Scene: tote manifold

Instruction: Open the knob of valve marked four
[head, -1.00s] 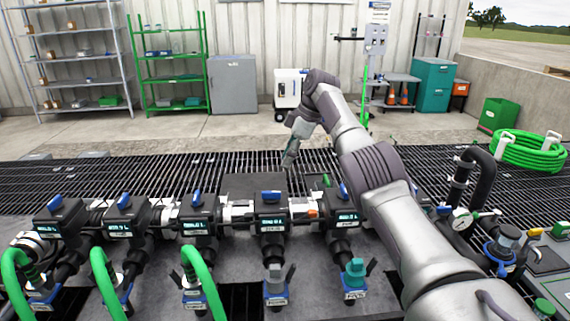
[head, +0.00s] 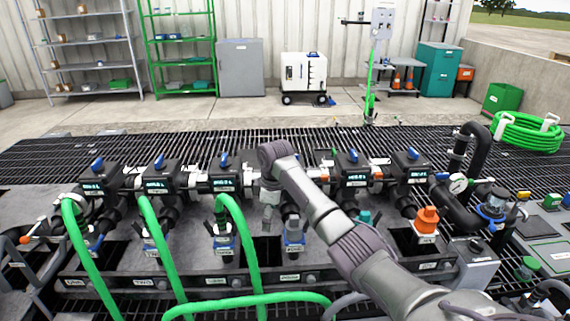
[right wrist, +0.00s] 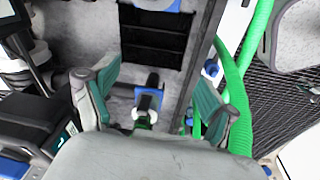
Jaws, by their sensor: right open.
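A row of dark valve units with blue knobs and lit displays crosses the head view; their numbers are too small to read surely. The fourth unit from the left is mostly hidden behind my right arm. To its left is a unit with a blue knob (head: 223,159); to its right is another blue knob (head: 353,155). My right gripper (head: 268,208) points down in front of the row, over the lower fittings. In the right wrist view its fingers (right wrist: 153,88) are spread, with a blue-and-black fitting (right wrist: 149,100) between them in the picture; contact cannot be told. My left gripper is out of view.
Green hoses (head: 153,232) rise from the left units, and one (head: 243,240) runs close beside my right gripper. An orange cap (head: 427,218) and a gauge (head: 458,183) are at right. Open grating (head: 330,140) lies behind the row.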

